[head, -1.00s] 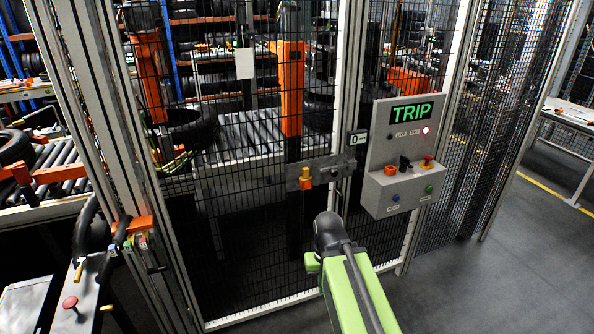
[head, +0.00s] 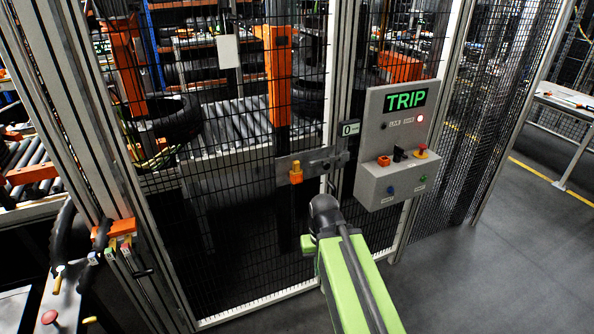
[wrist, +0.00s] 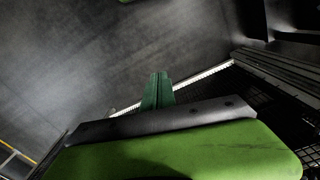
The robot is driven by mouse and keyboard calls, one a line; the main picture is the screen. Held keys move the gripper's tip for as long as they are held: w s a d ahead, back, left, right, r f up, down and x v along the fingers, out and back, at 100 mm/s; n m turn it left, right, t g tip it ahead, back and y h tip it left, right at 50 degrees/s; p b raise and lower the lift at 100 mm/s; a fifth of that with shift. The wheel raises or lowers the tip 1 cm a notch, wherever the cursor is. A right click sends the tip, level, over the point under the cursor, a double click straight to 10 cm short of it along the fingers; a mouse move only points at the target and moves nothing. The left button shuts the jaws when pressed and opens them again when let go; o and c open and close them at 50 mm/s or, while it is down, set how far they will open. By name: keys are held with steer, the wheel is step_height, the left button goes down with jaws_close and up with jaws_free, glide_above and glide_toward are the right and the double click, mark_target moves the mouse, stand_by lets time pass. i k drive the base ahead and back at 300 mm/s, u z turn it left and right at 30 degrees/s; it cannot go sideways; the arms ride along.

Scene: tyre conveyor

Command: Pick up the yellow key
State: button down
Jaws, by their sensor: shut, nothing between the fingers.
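A small yellow-orange key-like piece (head: 296,172) sits upright in the grey lock plate (head: 318,162) on the mesh gate. It is small in the head view, so its exact shape is hard to tell. It does not show in the wrist view. My green arm reaches up from the bottom of the head view, its dark wrist below and right of the lock plate, apart from the key in the picture. My gripper (wrist: 158,88) shows dark green fingers shut together in the wrist view, with nothing between them, against the grey floor.
A control box (head: 392,178) with coloured buttons and a lit TRIP sign (head: 405,99) is right of the lock. Behind the mesh are a roller conveyor (head: 245,122) and a tyre (head: 170,118). Floor at right (head: 490,255) is clear.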

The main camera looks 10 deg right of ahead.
mark_target(296, 170)
steer(key=z, duration=0.05)
steer(key=k, duration=0.65)
steer(key=u, duration=0.4)
steer(key=i, duration=1.4)
steer(key=u, duration=0.6)
